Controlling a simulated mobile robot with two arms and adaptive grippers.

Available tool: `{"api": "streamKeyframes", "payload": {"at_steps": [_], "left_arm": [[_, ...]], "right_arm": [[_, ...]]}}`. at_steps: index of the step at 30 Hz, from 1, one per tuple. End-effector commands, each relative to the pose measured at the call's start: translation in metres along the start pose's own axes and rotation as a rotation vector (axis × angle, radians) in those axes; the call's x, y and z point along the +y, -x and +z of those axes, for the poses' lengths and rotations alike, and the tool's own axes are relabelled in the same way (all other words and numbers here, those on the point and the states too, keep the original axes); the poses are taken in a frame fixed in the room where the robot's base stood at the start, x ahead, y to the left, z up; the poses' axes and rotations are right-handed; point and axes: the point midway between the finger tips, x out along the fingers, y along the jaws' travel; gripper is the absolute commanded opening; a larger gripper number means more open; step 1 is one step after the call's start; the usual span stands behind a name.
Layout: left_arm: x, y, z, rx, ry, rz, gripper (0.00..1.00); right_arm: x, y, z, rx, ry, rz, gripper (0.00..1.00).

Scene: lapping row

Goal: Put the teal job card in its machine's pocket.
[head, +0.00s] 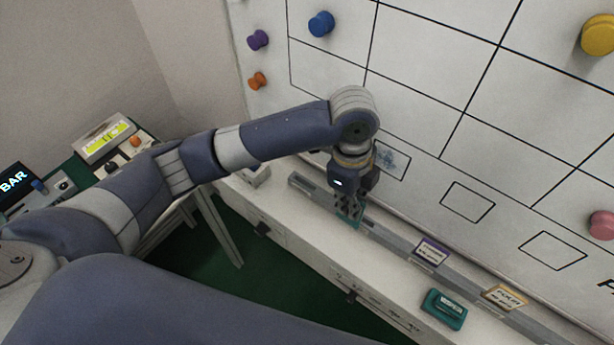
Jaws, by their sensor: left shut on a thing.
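My left gripper (349,206) points down at the foot of the whiteboard, over the grey rail (390,238). It is shut on a small teal card (352,217), which is mostly hidden by the fingers. The card is at the rail; I cannot tell whether it touches it. A purple-and-white card (432,251) and an orange-and-white card (505,298) stand at the rail to the right. No machine pocket can be made out clearly. My right gripper is not in view.
The whiteboard (430,70) has a black grid, outlined boxes and coloured magnets such as a blue one (321,24). Devices, including a yellow-screened box (105,137), stand at left.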

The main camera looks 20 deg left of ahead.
Motion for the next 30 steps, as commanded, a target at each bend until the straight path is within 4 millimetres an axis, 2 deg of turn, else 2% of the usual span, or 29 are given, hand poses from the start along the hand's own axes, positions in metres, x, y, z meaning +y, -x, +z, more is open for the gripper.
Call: {"api": "streamKeyframes", "payload": {"at_steps": [5, 12, 15, 18, 23, 30], "left_arm": [[-0.011, 0.004, 0.046, -0.005, 0.011, 0.001, 0.00], [-0.026, 0.006, 0.107, -0.002, 0.010, 0.000, 0.00], [-0.031, 0.006, 0.128, -0.002, 0.009, 0.000, 0.00], [-0.035, 0.005, 0.140, -0.001, 0.007, -0.001, 0.00], [-0.036, 0.002, 0.147, 0.000, 0.005, 0.000, 0.00], [-0.036, -0.027, 0.150, -0.001, 0.005, 0.001, 0.00]], "right_arm": [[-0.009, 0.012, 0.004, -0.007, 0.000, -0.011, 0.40], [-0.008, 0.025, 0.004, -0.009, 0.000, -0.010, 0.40], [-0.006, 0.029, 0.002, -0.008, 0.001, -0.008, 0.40], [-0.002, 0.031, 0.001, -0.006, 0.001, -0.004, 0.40], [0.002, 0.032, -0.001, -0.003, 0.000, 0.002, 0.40], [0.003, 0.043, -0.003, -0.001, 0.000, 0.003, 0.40]]}}
